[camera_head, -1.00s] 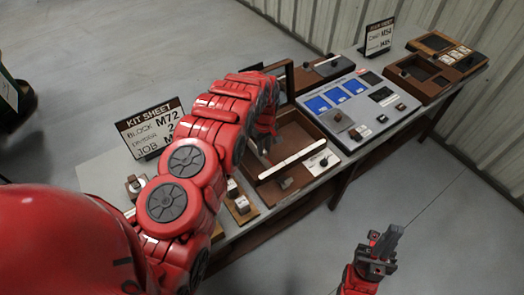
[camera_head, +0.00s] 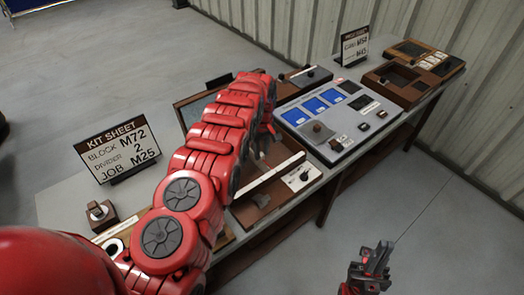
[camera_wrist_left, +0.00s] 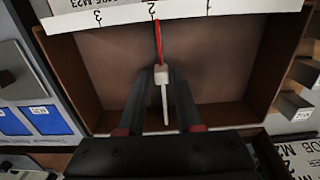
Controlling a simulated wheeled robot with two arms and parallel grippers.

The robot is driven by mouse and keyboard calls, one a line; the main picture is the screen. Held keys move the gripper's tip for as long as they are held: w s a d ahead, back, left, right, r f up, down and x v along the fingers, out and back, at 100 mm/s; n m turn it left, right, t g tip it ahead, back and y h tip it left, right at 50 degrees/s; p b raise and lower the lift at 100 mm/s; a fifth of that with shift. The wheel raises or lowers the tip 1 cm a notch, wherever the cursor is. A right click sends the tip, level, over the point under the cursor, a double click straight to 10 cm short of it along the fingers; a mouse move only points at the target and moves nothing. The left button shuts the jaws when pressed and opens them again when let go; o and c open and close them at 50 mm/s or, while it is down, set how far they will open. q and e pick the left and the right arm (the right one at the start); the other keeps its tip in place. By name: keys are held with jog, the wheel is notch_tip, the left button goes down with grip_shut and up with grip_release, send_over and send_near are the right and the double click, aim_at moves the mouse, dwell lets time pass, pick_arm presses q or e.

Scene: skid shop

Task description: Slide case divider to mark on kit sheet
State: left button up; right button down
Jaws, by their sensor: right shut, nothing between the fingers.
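The open brown case (camera_head: 262,207) lies on the bench, with a white ruler strip (camera_head: 270,177) along it. The wrist view shows the case interior (camera_wrist_left: 215,65) and the ruler (camera_wrist_left: 185,12) with marks 3 and 2. The case divider (camera_wrist_left: 161,76) has a pale grip and a thin red line (camera_wrist_left: 158,42) that meets the ruler at mark 2. The kit sheet (camera_head: 121,152) reads Block M72, Divider 2, Job M25. My right gripper (camera_head: 377,258) is shut and empty, off the bench's front.
A grey panel with blue tiles (camera_head: 331,96) stands beside the case. A second sign (camera_head: 355,46) and brown trays (camera_head: 398,82) are farther right. A small block with a knob (camera_head: 101,214) sits near the kit sheet. Open floor lies in front.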

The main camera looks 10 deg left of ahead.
pick_arm(q)
jog(key=shift+o, duration=1)
jog(key=shift+w+d, duration=0.1)
jog(key=shift+d, duration=0.1)
jog(key=shift+a+r, duration=0.1)
jog(key=shift+a, duration=0.05)
jog(key=shift+r+b, duration=0.3)
jog(key=shift+r, duration=0.3)
notch_tip(320, 180, up, 16)
jog(key=p, duration=0.1)
jog(key=shift+f, duration=0.15)
